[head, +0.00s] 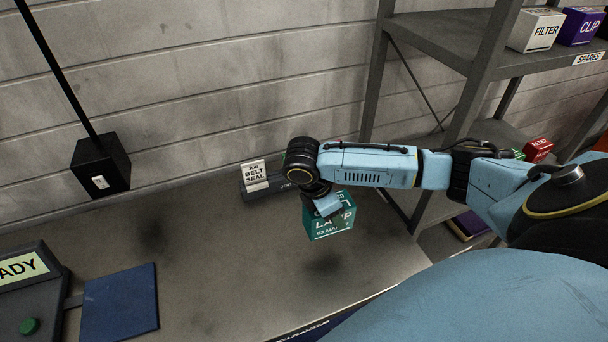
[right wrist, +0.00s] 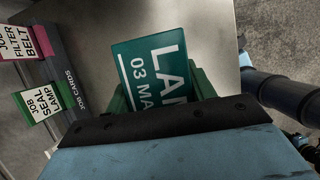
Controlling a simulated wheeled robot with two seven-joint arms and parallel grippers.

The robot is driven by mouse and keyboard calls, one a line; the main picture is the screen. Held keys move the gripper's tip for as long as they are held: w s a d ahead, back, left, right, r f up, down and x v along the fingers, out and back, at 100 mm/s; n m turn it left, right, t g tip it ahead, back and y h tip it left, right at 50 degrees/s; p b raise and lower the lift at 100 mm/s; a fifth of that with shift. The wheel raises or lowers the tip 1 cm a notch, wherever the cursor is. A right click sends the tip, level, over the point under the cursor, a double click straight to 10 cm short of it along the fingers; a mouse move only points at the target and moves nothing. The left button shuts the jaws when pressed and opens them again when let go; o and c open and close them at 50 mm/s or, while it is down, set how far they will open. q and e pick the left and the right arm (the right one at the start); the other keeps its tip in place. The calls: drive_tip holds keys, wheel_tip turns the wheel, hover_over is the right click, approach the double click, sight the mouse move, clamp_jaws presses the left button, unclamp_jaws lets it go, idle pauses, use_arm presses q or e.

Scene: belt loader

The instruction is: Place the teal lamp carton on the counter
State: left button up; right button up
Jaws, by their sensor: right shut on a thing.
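The teal lamp carton (head: 329,221) has white lettering and hangs under my right gripper (head: 324,204) in the head view. My right gripper is shut on it and holds it above the counter (head: 215,275); a dark shadow lies on the counter below it. In the right wrist view the lamp carton (right wrist: 160,65) shows its printed face beyond the gripper body, and the fingertips are hidden there. My left gripper is in neither view.
A job card rack (head: 262,191) with upright cards stands at the counter's back. A blue mat (head: 120,303) and a console (head: 28,290) with a green button are at left. A shelf unit (head: 440,42) stands at right. The counter's middle is clear.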

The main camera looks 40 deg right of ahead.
sight(316, 213)
drive_tip(key=f, duration=1)
drive_tip(key=shift+d, duration=0.2)
drive_tip(key=o, duration=1.1)
drive_tip(key=shift+f, duration=0.15)
drive_tip(key=shift+c, duration=0.2)
drive_tip(key=v, duration=1.2)
drive_tip(key=shift+r, duration=0.25)
